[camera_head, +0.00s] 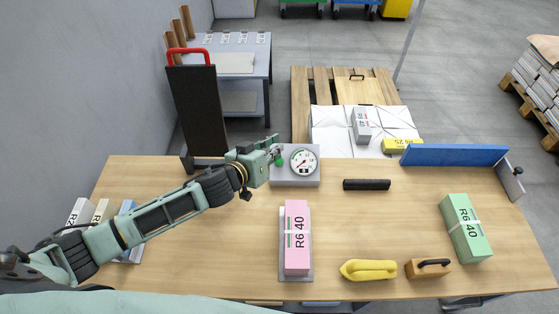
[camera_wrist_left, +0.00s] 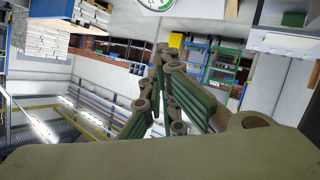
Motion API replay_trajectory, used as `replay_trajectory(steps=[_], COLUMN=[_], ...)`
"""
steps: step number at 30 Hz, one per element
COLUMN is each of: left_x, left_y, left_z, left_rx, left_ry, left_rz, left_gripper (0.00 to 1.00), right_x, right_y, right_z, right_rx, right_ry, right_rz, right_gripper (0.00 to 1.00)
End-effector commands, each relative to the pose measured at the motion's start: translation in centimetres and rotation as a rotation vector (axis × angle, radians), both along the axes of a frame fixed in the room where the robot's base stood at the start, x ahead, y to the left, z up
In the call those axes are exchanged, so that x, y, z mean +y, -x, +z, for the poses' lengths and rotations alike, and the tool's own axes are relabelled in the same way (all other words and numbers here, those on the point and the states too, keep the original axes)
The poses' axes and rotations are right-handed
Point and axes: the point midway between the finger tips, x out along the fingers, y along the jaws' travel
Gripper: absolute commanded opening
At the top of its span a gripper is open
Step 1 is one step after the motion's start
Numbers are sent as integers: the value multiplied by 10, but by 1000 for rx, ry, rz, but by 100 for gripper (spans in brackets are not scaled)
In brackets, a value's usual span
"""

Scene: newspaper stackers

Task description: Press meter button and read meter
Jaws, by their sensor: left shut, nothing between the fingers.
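The meter (camera_head: 304,162) is a grey box with a round white dial, near the back middle of the table in the head view. A green button (camera_head: 279,161) shows on the left part of its face. My left gripper (camera_head: 276,151) is shut and empty, with its fingertips right at the button; I cannot tell whether they touch it. The dial face is small, so its reading is not clear. In the left wrist view my shut left gripper (camera_wrist_left: 160,65) fills the middle, and part of the white dial (camera_wrist_left: 157,4) shows at the top edge. My right gripper is not in view.
A pink bundle (camera_head: 297,238) lies on a tray in front of the meter. A black bar (camera_head: 367,185), a yellow tool (camera_head: 369,270), a wooden block with handle (camera_head: 428,268) and a green bundle (camera_head: 466,229) lie to the right. A blue fence (camera_head: 454,155) edges the table (camera_head: 390,220).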

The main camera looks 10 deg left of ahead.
Motion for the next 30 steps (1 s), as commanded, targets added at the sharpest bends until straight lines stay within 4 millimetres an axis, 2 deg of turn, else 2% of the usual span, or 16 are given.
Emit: replay_trajectory(steps=[5,18,24,30], left_x=[1,6,8,8], left_y=[-4,-32,-41,-44], left_z=[-8,-61,-73,-76], left_rx=[-2,-3,-1,-3], left_ry=[-1,-1,0,1], left_rz=[-1,-2,-1,-1], left_gripper=[0,0,0,0], right_x=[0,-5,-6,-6], right_y=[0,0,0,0], right_z=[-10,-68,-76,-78], right_rx=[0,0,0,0], right_ry=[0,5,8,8], right_rz=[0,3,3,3], right_gripper=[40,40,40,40])
